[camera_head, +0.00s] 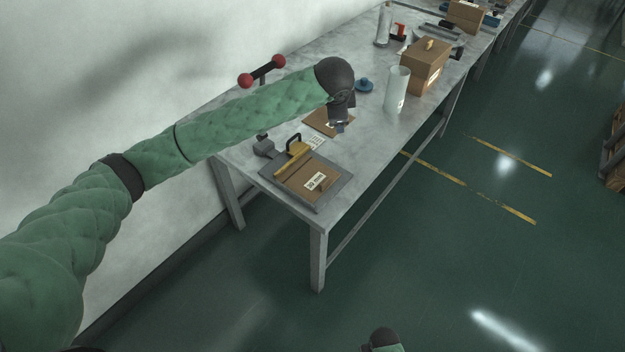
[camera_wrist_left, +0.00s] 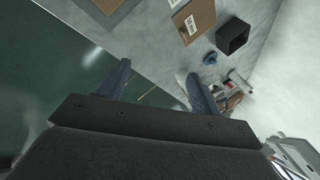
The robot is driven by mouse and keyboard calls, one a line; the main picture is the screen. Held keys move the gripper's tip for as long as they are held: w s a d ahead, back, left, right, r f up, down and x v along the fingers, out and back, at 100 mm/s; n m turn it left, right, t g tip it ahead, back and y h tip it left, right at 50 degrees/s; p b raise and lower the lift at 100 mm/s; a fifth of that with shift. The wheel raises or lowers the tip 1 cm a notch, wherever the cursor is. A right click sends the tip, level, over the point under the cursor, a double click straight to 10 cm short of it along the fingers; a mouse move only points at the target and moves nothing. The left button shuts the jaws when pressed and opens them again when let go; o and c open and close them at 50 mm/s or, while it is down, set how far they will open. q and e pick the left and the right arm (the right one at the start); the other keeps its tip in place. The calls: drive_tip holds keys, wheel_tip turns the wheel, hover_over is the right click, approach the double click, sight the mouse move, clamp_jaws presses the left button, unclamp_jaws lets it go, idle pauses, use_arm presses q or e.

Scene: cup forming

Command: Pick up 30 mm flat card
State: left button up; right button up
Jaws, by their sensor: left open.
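A flat brown card (camera_head: 318,122) lies on the grey table in the head view, partly hidden by my left gripper (camera_head: 340,126). A brown card with a white label also shows at the top of the left wrist view (camera_wrist_left: 192,18). A second brown labelled sheet (camera_head: 304,183) lies on a grey plate (camera_head: 334,187) near the table's front end. I cannot tell the size of either. My left gripper is above the table, its two fingers apart and nothing between them in the wrist view (camera_wrist_left: 163,82). My right gripper's fingers are not visible.
A yellow bar with a black handle (camera_head: 293,156) is on the grey plate. A blue knobbed disc (camera_head: 364,86), white cylinder (camera_head: 396,90) and cardboard box (camera_head: 427,68) stand farther along the table (camera_head: 354,143).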

use_arm(q)
wheel_tip(320, 180, down, 7)
drive_tip(key=s+a+m+g, duration=0.2)
drive_tip(key=m+g+y, duration=0.1)
drive_tip(key=m+g, duration=0.3)
drive_tip(key=m, duration=0.2)
hover_over(325, 180)
drive_tip(key=f, duration=0.5)
drive_tip(key=shift+a+f, duration=0.2)
drive_tip(key=shift+f, duration=0.15)
drive_tip(key=shift+f+p, duration=0.7)
drive_tip(key=shift+f, duration=0.8)
wheel_tip(325, 180, down, 4)
drive_tip(key=p, duration=0.3)
drive_tip(key=shift+d, duration=0.15)
drive_tip(key=shift+f, duration=0.35)
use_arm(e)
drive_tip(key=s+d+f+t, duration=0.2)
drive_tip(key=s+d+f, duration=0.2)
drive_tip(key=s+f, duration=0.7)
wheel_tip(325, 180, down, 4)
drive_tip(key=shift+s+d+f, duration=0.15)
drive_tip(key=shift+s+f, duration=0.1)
use_arm(q)
drive_tip(key=c, duration=1.2)
